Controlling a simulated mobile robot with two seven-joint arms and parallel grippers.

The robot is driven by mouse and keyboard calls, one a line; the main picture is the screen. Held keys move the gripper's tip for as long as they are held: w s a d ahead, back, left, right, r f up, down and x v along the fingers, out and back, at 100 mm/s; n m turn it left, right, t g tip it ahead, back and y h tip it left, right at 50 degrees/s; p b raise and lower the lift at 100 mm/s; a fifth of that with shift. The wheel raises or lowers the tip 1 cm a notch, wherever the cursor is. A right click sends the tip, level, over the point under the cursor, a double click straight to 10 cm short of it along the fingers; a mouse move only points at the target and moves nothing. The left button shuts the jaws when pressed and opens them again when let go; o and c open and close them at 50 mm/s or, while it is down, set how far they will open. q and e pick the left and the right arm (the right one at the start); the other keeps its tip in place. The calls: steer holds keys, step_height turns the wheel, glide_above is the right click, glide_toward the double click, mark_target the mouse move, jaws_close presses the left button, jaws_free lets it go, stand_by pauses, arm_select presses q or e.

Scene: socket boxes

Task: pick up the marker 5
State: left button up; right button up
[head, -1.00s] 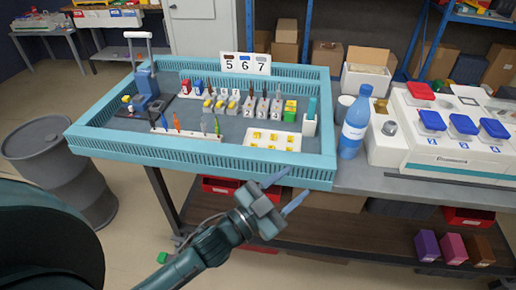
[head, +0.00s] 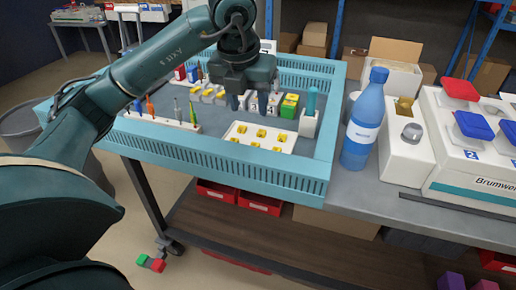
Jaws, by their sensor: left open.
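My left gripper (head: 253,103) points down over the teal-walled tray (head: 235,163), its two dark fingers apart. It is above the row of small white numbered holders, just left of a green block with yellow top parts (head: 289,106). The holders and the markers standing in them are mostly hidden by the gripper, so I cannot make out marker 5. I cannot tell whether the fingers are around a marker or in front of it. The number sign (head: 268,46) behind is mostly covered by my arm. My right gripper is not in view.
A white plate with yellow pieces (head: 258,146) lies near the tray's front. A white rack with coloured pens (head: 160,119) is at left. A blue bottle (head: 362,125) and a white unit with coloured lids (head: 470,165) stand right of the tray.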

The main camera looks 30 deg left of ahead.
arm_select(q)
steer(key=b+x, duration=0.1)
steer(key=x, duration=1.1)
steer(key=shift+a+f, duration=0.15)
steer(key=shift+f, duration=0.1)
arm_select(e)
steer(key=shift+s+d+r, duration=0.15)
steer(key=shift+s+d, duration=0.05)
arm_select(q)
steer(key=shift+c, duration=0.7)
steer(key=c, duration=0.7)
